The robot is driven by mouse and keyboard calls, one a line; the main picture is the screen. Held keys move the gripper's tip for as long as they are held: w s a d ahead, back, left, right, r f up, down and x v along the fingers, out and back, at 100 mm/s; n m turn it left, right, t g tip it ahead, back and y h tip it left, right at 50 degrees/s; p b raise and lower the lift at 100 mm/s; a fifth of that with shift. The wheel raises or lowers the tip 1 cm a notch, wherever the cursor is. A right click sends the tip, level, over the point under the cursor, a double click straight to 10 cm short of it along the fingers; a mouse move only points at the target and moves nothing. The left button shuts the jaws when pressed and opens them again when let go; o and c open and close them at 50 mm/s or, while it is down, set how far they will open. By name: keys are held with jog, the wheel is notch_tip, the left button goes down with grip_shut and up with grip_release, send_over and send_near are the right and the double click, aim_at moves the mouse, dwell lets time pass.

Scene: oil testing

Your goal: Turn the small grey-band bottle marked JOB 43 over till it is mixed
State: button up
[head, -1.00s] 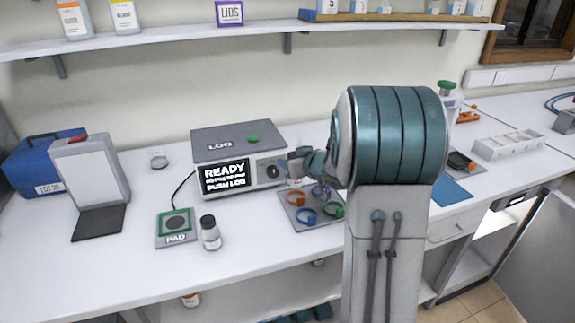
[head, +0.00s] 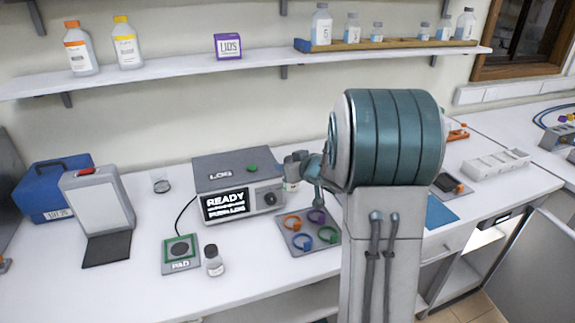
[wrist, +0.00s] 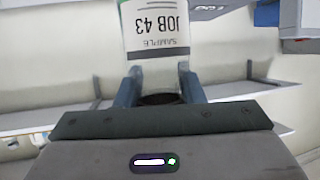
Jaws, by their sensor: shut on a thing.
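The JOB 43 bottle (wrist: 157,30) hangs at the top of the wrist view. The room is also inverted in that view, so the bottle looks upright. My gripper (wrist: 160,84) is shut on its dark cap end. In the head view my gripper (head: 299,162) is at the right end of the LOG machine, above the bench. A small part of the bottle (head: 291,185) shows below it; my arm hides much of the gripper.
The LOG machine (head: 238,186) displays READY. In front are the PAD plate (head: 181,268), another dark-capped bottle (head: 214,264) and a tray of coloured rings (head: 290,246). A shelf (head: 190,69) runs above. Free bench lies at front left.

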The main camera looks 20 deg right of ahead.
jog(key=shift+f, duration=0.1)
jog(key=shift+m+y+p, duration=0.4)
jog(key=shift+m+p, duration=0.05)
jog(key=shift+m, duration=0.05)
jog(key=shift+d+m+y, duration=0.1)
jog(key=shift+m+y, duration=0.2)
jog(key=shift+m, duration=0.3)
jog(key=shift+m+y, duration=0.9)
jog(key=shift+m, duration=0.3)
jog(key=m+y, duration=0.2)
jog(key=m, duration=0.1)
jog(key=shift+m+y, duration=0.5)
jog(key=shift+m, duration=0.6)
